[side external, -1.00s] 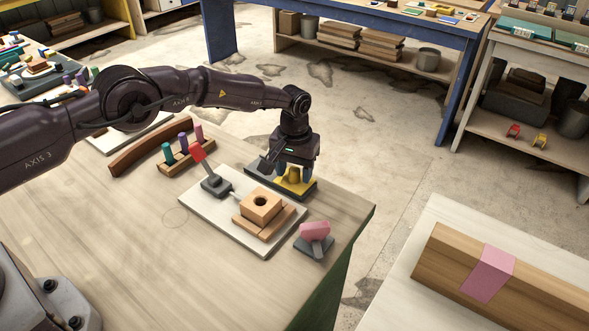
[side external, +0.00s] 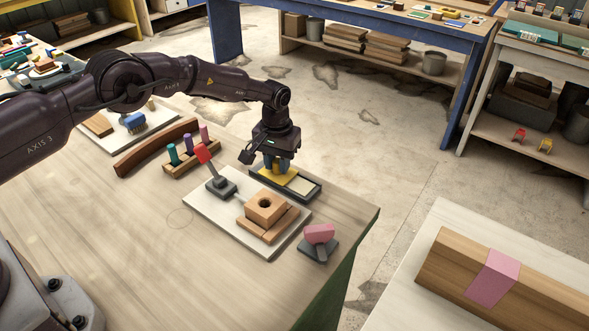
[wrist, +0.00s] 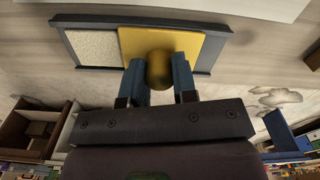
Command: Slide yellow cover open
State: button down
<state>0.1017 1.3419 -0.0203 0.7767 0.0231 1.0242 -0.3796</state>
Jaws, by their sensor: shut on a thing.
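The yellow cover (side external: 290,178) sits in a dark grey tray (side external: 314,194) at the back right of the workbench. It also shows in the wrist view (wrist: 200,42), with a round yellow knob (wrist: 159,70) standing on it. My gripper (side external: 277,166) is over the cover with its blue fingers on both sides of the knob, shut on it. One end of the tray is uncovered, and a pale speckled surface (wrist: 92,47) shows there. The knob is mostly hidden by the fingers in the side external view.
A white board (side external: 220,215) with a red-handled lever (side external: 208,160) and a wooden block with a hole (side external: 266,205) lies just in front of the tray. A pink-topped piece (side external: 319,234) stands near the bench edge. A rack with coloured pegs (side external: 190,157) is to the left.

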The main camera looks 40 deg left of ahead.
jog(key=shift+a, duration=0.95)
jog(key=c, duration=0.9)
grip_release()
notch_tip(320, 180, up, 13)
jog(key=shift+w, duration=0.1)
